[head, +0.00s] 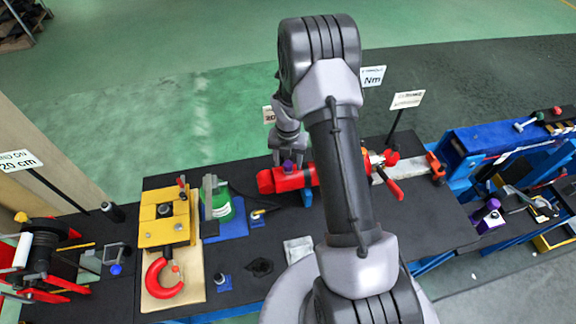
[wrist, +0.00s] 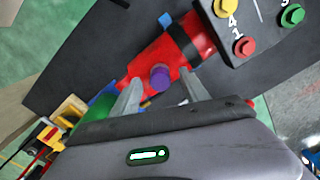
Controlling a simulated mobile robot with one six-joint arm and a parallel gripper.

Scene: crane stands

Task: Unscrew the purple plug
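The purple plug (head: 288,165) sits on top of the red cylinder (head: 265,182) on the black bench. In the wrist view the plug (wrist: 160,77) shows as a short round purple cap, standing out from the red body (wrist: 150,58). My gripper (head: 289,157) is over the plug, pointing down. In the wrist view its two fingers stand apart (wrist: 162,84), one on each side of the plug, with visible gaps. The gripper is open and empty. Whether the fingertips are level with the plug or above it is unclear.
A yellow clamp block (head: 165,225) and a green container (head: 224,206) are left of the cylinder. A red-handled lever (head: 393,190) is to the right. The wrist view shows a dark box with coloured knobs (wrist: 245,46) close by. Signs on posts (head: 407,100) stand behind.

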